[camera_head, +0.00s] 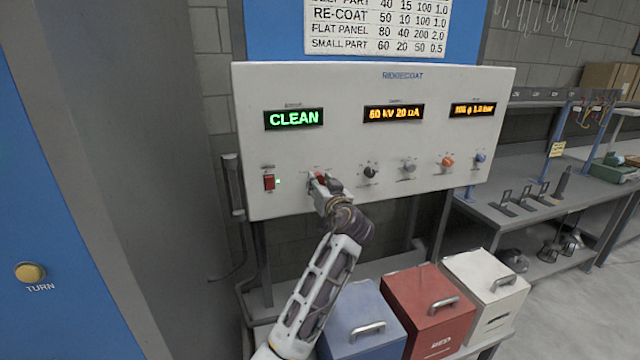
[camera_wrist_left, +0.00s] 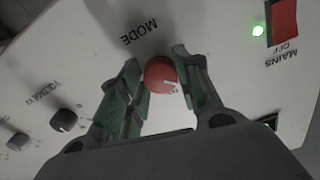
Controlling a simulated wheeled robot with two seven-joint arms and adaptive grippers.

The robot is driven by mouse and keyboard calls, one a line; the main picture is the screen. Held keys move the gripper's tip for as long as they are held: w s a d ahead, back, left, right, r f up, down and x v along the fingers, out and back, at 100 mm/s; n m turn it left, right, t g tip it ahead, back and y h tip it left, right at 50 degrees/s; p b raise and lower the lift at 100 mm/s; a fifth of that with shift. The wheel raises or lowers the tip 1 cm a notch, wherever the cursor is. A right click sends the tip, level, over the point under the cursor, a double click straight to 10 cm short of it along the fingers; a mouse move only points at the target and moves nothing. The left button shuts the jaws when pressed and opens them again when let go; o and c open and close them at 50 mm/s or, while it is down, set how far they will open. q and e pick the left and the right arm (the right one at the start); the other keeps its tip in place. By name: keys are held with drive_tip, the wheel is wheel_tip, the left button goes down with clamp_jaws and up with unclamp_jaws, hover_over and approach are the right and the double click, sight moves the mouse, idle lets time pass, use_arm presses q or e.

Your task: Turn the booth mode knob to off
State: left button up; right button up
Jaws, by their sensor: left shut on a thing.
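The red mode knob (camera_wrist_left: 160,76) is on the white control panel (camera_head: 350,140), beside the word MODE in the left wrist view. My left gripper (camera_wrist_left: 158,84) is shut on it, with one green finger on each side. In the head view the left gripper (camera_head: 322,184) reaches the panel's lower left and mostly covers the knob (camera_head: 320,177). The panel's left display (camera_head: 294,119) reads CLEAN in green. My right gripper is not in view.
The red mains switch (camera_head: 269,182) with a lit green lamp is left of the knob. Blue, red and white lidded bins stand below.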

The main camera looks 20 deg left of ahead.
use_arm(q)
drive_tip(key=shift+m+p, duration=0.45)
drive_tip(key=shift+m, duration=0.75)
drive_tip(key=m+p, duration=0.1)
drive_tip(key=m, duration=0.1)
drive_tip(key=shift+r+m, duration=0.1)
drive_tip(key=shift+m, duration=0.2)
drive_tip(key=shift+m+p, duration=1.7)
drive_tip(key=shift+m, duration=0.8)
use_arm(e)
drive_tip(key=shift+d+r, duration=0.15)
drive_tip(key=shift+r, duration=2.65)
use_arm(q)
drive_tip(key=o, duration=1)
drive_tip(key=shift+o, duration=0.2)
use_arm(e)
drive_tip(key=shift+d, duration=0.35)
